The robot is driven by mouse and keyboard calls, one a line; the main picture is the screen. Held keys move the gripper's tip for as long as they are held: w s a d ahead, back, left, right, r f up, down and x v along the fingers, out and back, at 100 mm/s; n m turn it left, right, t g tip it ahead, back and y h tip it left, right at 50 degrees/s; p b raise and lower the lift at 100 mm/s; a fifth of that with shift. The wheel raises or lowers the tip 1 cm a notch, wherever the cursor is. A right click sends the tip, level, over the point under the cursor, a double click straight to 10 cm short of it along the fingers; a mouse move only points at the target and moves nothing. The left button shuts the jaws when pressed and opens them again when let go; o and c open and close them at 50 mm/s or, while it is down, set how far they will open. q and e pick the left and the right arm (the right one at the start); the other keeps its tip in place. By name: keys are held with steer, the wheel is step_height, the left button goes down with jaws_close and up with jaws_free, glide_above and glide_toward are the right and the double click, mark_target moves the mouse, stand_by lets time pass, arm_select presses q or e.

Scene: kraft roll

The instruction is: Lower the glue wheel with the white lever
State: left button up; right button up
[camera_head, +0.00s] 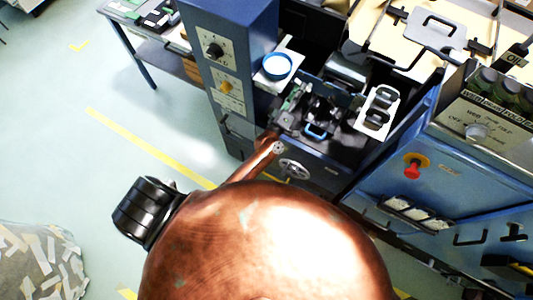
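My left arm's copper link comes up from the bottom of the view, and its thin end reaches the machine's dark recess. My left gripper (287,120) appears to be at that end, at the left front of the recess. It is small and dark against dark parts, and I cannot tell whether its fingers are open or shut, or whether it touches anything. I cannot make out the white lever or the glue wheel among the dark mechanism (320,105). A blue-rimmed round pot (277,66) stands on a white plate just behind and left of the recess. My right gripper is not in view.
A blue panel with a red button (412,168) is on the right. Open floor (60,130) lies to the left.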

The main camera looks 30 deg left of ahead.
arm_select(q)
steer(key=s+f+m+g+h, duration=0.1)
steer(key=s+f+m+g, duration=0.2)
steer(key=s, duration=0.3)
steer(key=s+f+m+g+h, duration=0.1)
steer(key=s+f+m+g, duration=0.2)
steer(key=s+f, duration=0.2)
steer(key=s+f+m+g+h, duration=0.1)
steer(key=s+f+m+g, duration=0.2)
steer(key=s, duration=0.6)
steer(key=shift+s+f+m+g+h, duration=0.15)
steer(key=shift+f+m+g+h, duration=0.15)
steer(key=shift+f+m, duration=0.15)
step_height(320, 180, down, 9)
steer(key=s+a+g+y, duration=0.1)
steer(key=s+a, duration=0.1)
steer(key=shift+s+f, duration=0.15)
steer(key=shift+a, duration=0.1)
